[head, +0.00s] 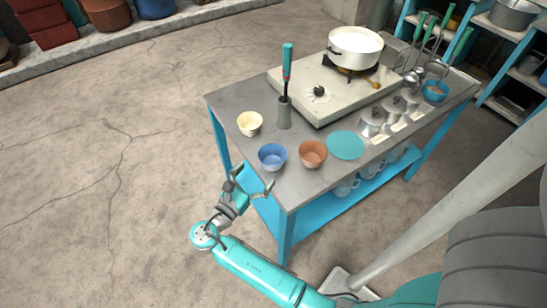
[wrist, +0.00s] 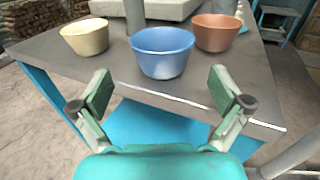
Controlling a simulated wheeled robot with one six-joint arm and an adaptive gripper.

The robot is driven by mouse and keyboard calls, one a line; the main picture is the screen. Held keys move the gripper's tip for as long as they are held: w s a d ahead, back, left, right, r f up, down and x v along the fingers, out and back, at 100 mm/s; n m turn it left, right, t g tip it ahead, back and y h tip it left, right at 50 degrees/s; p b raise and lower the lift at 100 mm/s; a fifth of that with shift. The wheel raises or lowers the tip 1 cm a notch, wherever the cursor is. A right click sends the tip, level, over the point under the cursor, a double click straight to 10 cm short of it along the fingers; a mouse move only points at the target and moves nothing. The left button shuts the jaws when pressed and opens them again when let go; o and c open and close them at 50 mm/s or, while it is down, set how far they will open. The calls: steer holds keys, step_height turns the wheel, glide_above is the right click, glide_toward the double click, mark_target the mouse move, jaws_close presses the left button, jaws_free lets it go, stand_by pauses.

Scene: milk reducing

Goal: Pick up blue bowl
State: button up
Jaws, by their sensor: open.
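The blue bowl (head: 272,157) stands upright on the grey tabletop near its front left edge, between a cream bowl and an orange-brown bowl. In the wrist view the blue bowl (wrist: 163,55) is ahead of my gripper, centred between the fingers. My gripper (head: 251,182) is open and empty, just off the table's edge and short of the bowl. In the wrist view its two fingers (wrist: 160,92) are spread wide, and neither touches the bowl.
The cream bowl (head: 250,123) and the orange-brown bowl (head: 313,154) stand close on either side. A grey holder (head: 284,114) with a teal-handled tool is behind. A teal round plate (head: 346,145), lidded canisters (head: 372,121) and a stove with a white pot (head: 355,45) occupy the table.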

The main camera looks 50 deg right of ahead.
mark_target(279, 147)
steer(key=shift+w+d+r, duration=0.1)
steer(key=shift+w+d, duration=0.05)
steer(key=shift+d, duration=1.25)
steer(key=shift+w+d+r, duration=0.1)
steer(key=shift+d, duration=1.25)
steer(key=shift+w+d+r, duration=0.1)
steer(key=shift+w+d, duration=0.05)
steer(key=shift+d, duration=1.25)
steer(key=c, duration=1)
